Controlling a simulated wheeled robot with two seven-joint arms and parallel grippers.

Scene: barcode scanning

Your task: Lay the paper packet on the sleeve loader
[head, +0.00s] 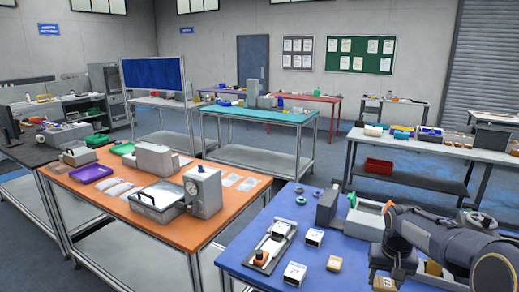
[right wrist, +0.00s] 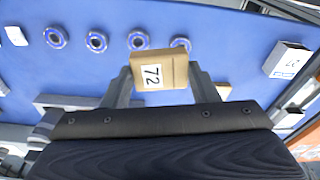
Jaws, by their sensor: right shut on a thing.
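A small brown paper packet (right wrist: 172,72) with a white label reading 72 sits between the two fingers of my right gripper (right wrist: 160,86) in the right wrist view. The right gripper is shut on it. In the head view the right gripper (head: 386,275) is at the bottom edge, over the near part of the blue table, with the packet (head: 383,284) just below it. Whether the packet touches the table is unclear. I cannot tell for certain which device is the sleeve loader; a long grey holder (head: 265,257) with an orange part lies left on the blue table. My left gripper is out of view.
The blue table (head: 240,250) also bears white-topped boxes (head: 294,273), another brown box (head: 334,263), dark rings (head: 300,190) and a grey block (head: 327,207). An orange table (head: 125,210) with a gauge machine (head: 203,190) stands to the left.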

